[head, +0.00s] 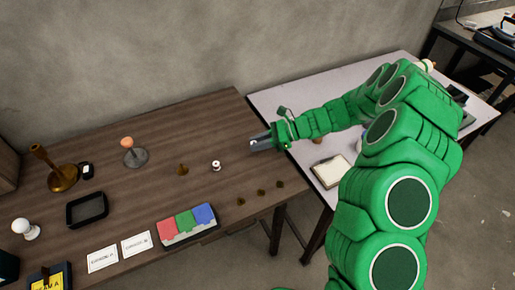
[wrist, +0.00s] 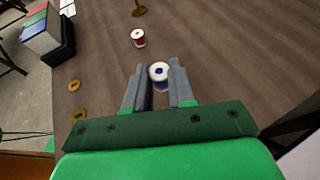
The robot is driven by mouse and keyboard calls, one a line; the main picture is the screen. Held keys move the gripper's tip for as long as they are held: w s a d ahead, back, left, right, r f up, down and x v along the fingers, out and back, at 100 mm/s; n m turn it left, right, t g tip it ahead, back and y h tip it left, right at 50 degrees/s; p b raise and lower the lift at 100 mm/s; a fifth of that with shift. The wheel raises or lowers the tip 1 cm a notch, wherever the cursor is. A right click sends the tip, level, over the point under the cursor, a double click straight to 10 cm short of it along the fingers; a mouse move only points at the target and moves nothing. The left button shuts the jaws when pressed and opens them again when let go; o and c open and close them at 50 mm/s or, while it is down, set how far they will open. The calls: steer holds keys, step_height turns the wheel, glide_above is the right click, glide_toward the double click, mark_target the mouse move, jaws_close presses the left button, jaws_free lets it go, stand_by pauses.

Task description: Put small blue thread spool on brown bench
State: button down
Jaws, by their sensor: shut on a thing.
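The small blue thread spool (wrist: 159,72) has a white rim and a blue centre. It sits between the two grey fingers of my gripper (wrist: 157,86) in the wrist view, and the gripper is shut on it. In the head view my gripper (head: 258,143) is over the right end of the brown bench (head: 205,135). The spool is mostly hidden by the fingers there. I cannot tell whether the spool touches the bench top or hangs just above it.
A second spool with red thread (wrist: 138,38) stands on the bench, also in the head view (head: 216,165). Several small brass pieces (head: 261,192) lie near the front edge. A red, green and blue block set (head: 188,222) sits further left. A pale table (head: 290,100) adjoins at right.

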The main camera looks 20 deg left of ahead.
mark_target(258, 153)
steer(key=shift+w+a+f, duration=0.35)
steer(key=shift+w+f, duration=0.2)
steer(key=shift+f, duration=1.65)
steer(key=shift+f, duration=0.15)
steer(key=c, duration=1)
jaws_free()
steer(key=shift+o, duration=0.2)
steer(key=shift+r, duration=0.2)
steer(key=v, duration=1.2)
